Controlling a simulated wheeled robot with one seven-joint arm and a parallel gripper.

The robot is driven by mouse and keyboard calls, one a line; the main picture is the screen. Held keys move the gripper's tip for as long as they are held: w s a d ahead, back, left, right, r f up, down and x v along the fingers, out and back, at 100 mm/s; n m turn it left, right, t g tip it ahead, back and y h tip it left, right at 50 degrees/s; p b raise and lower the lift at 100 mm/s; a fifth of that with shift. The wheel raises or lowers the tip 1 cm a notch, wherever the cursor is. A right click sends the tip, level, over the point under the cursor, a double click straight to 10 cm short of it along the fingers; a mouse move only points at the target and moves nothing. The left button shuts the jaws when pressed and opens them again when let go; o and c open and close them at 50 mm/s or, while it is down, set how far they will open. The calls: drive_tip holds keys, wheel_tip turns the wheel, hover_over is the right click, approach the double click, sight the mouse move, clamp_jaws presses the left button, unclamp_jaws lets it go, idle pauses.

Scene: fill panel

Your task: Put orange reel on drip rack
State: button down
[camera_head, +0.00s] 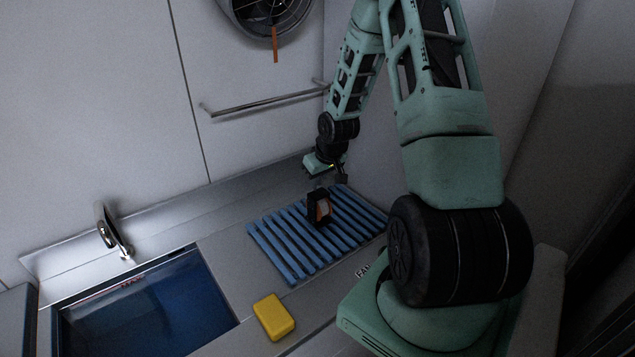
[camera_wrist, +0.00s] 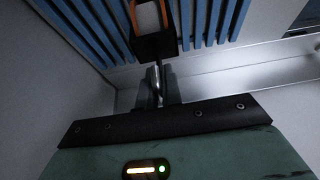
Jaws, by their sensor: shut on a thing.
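The orange reel (camera_head: 319,207) has a dark casing with an orange edge and a pale face. It stands upright over the blue slatted drip rack (camera_head: 275,252); I cannot tell if its underside touches the slats. In the wrist view the reel (camera_wrist: 154,42) is just beyond my fingertips, with blue slats of the rack (camera_wrist: 85,30) behind it. My gripper (camera_head: 341,179) is at the rack's back edge. In the wrist view my gripper (camera_wrist: 158,80) is shut on a thin dark stem that runs to the reel's casing.
A yellow sponge (camera_head: 274,316) lies on the counter in front of the rack. A blue sink (camera_head: 150,310) with a chrome tap (camera_head: 113,232) is at the left. A metal rail (camera_head: 262,102) is on the wall, below a round fan (camera_head: 268,12) with an orange strip.

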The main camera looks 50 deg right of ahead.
drive_tip(key=shift+f, duration=0.55)
drive_tip(key=shift+f, duration=0.25)
drive_tip(key=c, duration=1.6)
unclamp_jaws()
drive_tip(key=shift+r, duration=0.1)
drive_tip(key=shift+o, duration=0.2)
